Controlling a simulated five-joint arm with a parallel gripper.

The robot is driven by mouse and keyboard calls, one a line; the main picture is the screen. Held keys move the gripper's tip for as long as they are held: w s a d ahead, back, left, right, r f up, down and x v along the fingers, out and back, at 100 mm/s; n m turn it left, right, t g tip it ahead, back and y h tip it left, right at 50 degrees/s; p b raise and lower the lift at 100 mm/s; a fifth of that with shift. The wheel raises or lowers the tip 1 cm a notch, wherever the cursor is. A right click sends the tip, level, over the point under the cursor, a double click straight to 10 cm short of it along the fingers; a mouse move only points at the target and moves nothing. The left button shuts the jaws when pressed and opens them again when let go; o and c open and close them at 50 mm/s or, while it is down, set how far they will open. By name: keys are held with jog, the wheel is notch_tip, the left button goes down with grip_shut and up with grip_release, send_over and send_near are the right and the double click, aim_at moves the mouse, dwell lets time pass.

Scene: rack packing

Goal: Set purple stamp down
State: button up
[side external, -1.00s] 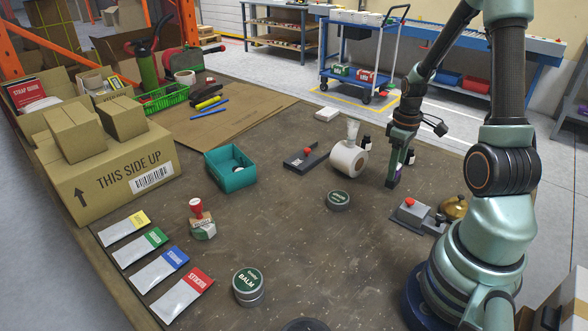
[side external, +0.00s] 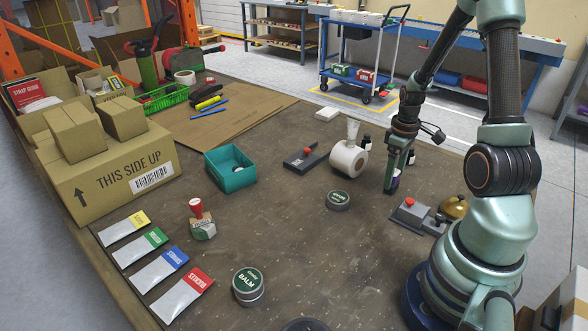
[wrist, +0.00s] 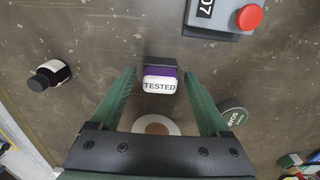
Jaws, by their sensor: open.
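The purple stamp (wrist: 160,81) stands on the table between the two fingers of my gripper (wrist: 160,80) in the wrist view. It has a dark top, a purple body and a white face marked TESTED. The fingers are spread, with a gap on each side of the stamp. In the side view my gripper (side external: 391,188) points down near the table, and a small bit of purple (side external: 396,173) shows beside it; the rest of the stamp is hidden there.
A grey device with a red button (side external: 411,208) stands just right of my gripper. A teal bin (side external: 231,169) and a green-lidded tin (side external: 338,199) stand farther left.

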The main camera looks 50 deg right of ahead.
notch_tip(320, 180, up, 11)
jog(key=w+a+r+t, duration=0.1)
jog(key=a+r+t, duration=0.1)
jog(key=a, duration=0.6)
jog(key=w+a+r+t, duration=0.1)
jog(key=a+r, duration=0.4)
jog(key=a, duration=0.3)
jog(key=w+a+r+t, duration=0.2)
jog(key=a+r, duration=0.2)
jog(key=a, duration=0.5)
jog(key=shift+t, duration=0.3)
